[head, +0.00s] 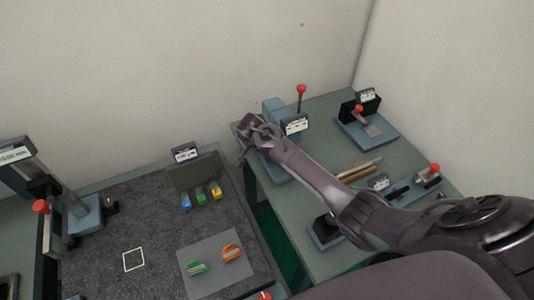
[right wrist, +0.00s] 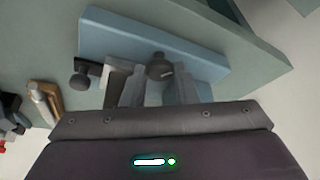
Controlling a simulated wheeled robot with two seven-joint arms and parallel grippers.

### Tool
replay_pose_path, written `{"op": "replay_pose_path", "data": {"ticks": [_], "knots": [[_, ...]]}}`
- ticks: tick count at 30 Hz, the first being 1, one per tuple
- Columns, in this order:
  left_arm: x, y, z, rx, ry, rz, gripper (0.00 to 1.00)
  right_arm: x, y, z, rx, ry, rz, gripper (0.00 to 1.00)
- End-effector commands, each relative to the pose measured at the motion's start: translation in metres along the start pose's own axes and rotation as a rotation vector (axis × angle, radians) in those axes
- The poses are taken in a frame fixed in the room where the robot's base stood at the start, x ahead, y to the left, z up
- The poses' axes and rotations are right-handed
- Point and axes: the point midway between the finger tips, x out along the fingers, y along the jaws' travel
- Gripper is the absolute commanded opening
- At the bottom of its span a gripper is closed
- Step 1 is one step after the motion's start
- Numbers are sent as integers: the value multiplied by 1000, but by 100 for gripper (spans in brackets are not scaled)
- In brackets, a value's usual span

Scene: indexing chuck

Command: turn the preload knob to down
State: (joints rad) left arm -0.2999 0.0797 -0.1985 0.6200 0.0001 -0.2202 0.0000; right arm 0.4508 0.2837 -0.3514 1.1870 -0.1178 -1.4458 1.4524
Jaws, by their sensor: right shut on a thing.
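My right gripper (head: 256,138) reaches over the back left corner of the right-hand table, at the blue-grey fixture (head: 273,106). In the right wrist view, the gripper (right wrist: 158,90) is shut on a dark round knob (right wrist: 159,66) with a short pale mark on its face. The knob sits against the fixture's blue-grey body (right wrist: 110,40). Which setting the mark points to cannot be read. In the head view the gripper hides the knob. A second dark knob (right wrist: 80,76) stands to the left in the right wrist view. My left gripper is out of view.
A red-ball lever (head: 301,90) and a label card (head: 296,125) stand close beside my right gripper. Another lever fixture (head: 367,132) is further right. Rods (head: 358,169) lie under my forearm. A dark mat (head: 105,238) with colored blocks is left.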

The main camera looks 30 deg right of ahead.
Motion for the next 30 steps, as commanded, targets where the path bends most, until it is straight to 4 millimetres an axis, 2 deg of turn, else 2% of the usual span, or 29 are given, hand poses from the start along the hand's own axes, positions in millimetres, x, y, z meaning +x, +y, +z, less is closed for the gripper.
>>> {"op": "replay_pose_path", "data": {"ticks": [8,30], "knots": [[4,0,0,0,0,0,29,1,-2,1,143,-2,60,4],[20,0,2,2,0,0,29,2,-8,-2,725,-1,302,4]]}}
